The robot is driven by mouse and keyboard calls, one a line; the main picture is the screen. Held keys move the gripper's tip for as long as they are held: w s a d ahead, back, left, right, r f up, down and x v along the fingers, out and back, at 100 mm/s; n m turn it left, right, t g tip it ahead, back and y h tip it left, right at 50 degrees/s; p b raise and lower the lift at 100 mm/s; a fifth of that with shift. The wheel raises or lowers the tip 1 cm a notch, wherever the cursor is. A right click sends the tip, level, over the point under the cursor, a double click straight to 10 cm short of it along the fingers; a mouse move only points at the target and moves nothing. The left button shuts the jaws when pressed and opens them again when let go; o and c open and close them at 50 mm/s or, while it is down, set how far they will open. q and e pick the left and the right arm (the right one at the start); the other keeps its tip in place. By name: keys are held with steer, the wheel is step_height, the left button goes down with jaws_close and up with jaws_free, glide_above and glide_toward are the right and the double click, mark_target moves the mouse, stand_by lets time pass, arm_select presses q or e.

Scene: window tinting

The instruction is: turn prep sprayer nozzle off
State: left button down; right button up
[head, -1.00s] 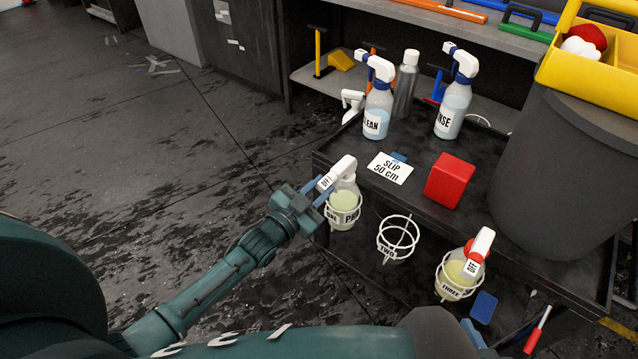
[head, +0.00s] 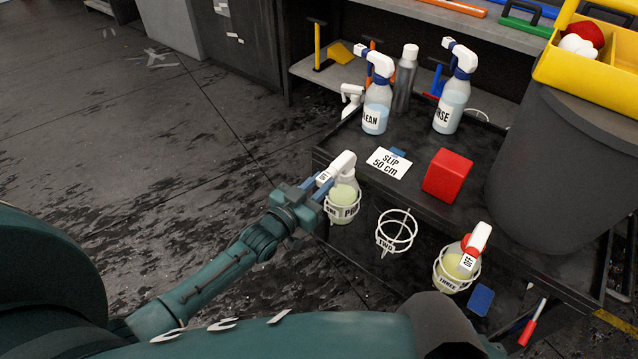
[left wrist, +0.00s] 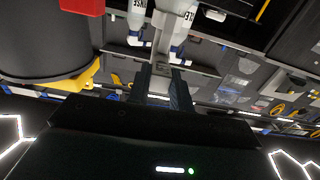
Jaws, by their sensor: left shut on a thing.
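The prep sprayer (head: 344,204) is a clear bottle of pale yellow-green liquid with a white head, standing upright in the wire ring at the cart's near left edge. Its label shows "PR" beside the ring's tag. My left gripper (head: 322,190) is shut on the sprayer's nozzle (head: 325,177) from the left. The small tag on the nozzle is partly covered and hard to read. In the left wrist view, the fingers (left wrist: 160,80) close around a white part of the sprayer head (left wrist: 163,42). My right gripper is not in view.
An empty ring marked TWO (head: 397,232) is beside the prep sprayer. Ring THREE holds a red-and-white-headed sprayer (head: 458,263) tagged OFF. CLEAN (head: 376,108) and RINSE (head: 451,105) sprayers, a SLIP card (head: 389,163) and a red block (head: 447,176) are on the cart (head: 420,200).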

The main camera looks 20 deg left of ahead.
arm_select(q)
steer(key=c, duration=1.2)
jaws_free()
steer(key=shift+c, duration=0.2)
steer(key=p+v, duration=0.1)
steer(key=v, duration=1.2)
steer(key=shift+s, duration=0.1)
